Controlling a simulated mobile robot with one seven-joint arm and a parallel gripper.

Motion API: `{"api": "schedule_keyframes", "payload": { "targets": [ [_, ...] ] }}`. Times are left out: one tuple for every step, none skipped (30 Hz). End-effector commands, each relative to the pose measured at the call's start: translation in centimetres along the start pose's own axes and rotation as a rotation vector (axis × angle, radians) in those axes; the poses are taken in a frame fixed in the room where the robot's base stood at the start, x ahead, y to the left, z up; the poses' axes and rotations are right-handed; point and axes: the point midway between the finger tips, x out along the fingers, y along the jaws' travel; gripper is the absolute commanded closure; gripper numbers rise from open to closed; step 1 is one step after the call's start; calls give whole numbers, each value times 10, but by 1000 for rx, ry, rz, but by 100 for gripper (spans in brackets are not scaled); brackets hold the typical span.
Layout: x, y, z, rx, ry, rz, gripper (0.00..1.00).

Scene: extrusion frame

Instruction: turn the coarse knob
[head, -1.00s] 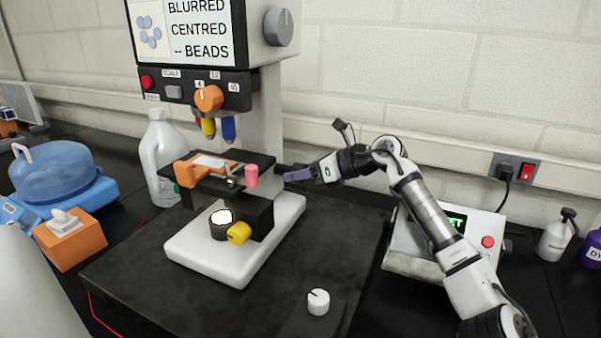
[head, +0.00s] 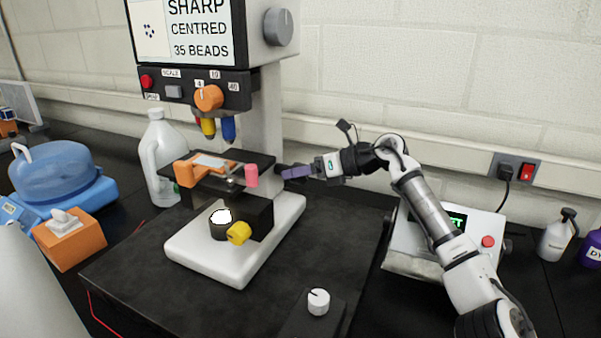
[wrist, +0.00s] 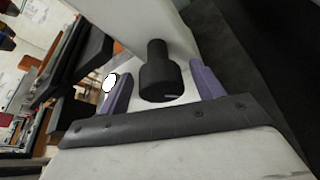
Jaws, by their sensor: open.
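The coarse knob (wrist: 160,78) is a black stepped cylinder on the side of the microscope. In the wrist view it stands between the two purple fingers, with gaps on both sides. My gripper (head: 287,172) is open at the right side of the microscope column, and its near finger partly hides the knob in the head view. The screen (head: 199,30) above reads SHARP, CENTRED, 35 BEADS and shows small dark dots. The stage (head: 248,158) carries a slide (head: 213,161).
A pink knob (head: 251,176) hangs by the stage and a yellow knob (head: 239,233) is low on the white base (head: 200,258). A white dial (head: 318,301) sits in front. A control box (head: 432,262) is beneath my arm. The mat right of the base is clear.

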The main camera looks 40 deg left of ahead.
Motion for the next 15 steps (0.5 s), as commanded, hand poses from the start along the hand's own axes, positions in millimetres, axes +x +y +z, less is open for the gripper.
{"api": "schedule_keyframes", "payload": {
  "targets": [
    [-5, -1, -1, 0, -1, -2, 34],
    [-8, -2, -2, 0, -1, -3, 34],
    [-14, -2, -2, 0, -2, -4, 34],
    [-20, -2, -2, 0, -2, -5, 34],
    [-25, -2, -2, 0, -2, -5, 34],
    [-34, -2, -3, 0, -2, -5, 34],
    [-41, -3, -3, 0, -3, -6, 34],
    [-48, -3, -3, 0, -2, -6, 34],
    [-58, -2, -3, 0, -3, -5, 34],
    [-65, -2, -3, 0, -2, -5, 34],
    [-72, -2, -2, 1, -3, -6, 34],
    [-81, -2, -3, 1, -3, -5, 34],
    [-88, -2, -2, 0, -2, -4, 34],
    [-94, -2, -2, 1, -2, -4, 34],
    [-102, -2, -2, 0, -1, -4, 34]
  ]
}}
